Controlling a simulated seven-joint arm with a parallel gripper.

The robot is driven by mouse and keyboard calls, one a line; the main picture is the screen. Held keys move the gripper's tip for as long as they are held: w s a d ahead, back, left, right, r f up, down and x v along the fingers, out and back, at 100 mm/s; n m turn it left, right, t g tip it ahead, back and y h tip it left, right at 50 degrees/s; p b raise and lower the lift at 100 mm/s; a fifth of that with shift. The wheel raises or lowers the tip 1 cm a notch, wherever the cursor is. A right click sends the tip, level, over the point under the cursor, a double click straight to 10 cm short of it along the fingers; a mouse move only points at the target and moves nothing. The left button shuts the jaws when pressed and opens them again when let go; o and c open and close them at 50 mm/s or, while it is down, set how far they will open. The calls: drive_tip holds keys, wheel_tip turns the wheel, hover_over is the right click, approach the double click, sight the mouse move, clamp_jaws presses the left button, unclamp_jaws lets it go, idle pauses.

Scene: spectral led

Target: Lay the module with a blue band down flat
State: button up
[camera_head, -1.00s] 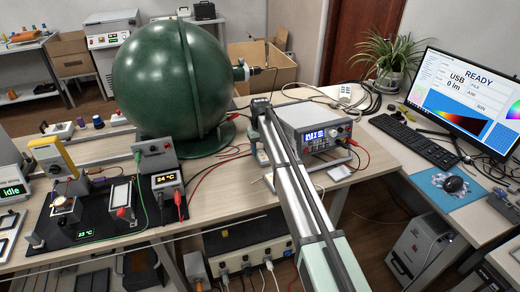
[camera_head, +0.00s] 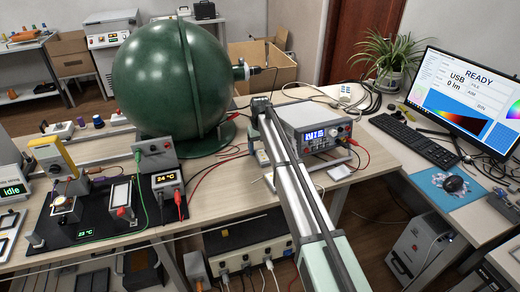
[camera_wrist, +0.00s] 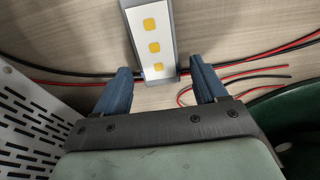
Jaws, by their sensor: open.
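A module (camera_wrist: 148,22) with a white face, three yellow squares and grey edges shows in the wrist view. Its near end reaches between the fingers of my gripper (camera_wrist: 160,70), with a gap on each side. My gripper is open, with blue fingers, and holds nothing. No blue band shows on the part of the module in view, and its far end is cut off by the frame. I cannot tell whether it stands or lies. In the head view my arm hides most of the gripper area.
Red and black wires (camera_wrist: 265,68) run across the wooden table beside the module. A perforated metal case (camera_wrist: 30,125) is close on the left, a green rounded surface (camera_wrist: 288,125) on the right. In the head view, the bench supply (camera_head: 316,122) and green sphere (camera_head: 165,75) flank my arm.

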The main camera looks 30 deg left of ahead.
sight(260, 151)
wheel_tip(260, 151, up, 12)
drive_tip(key=shift+f, duration=0.15)
idle(0.3)
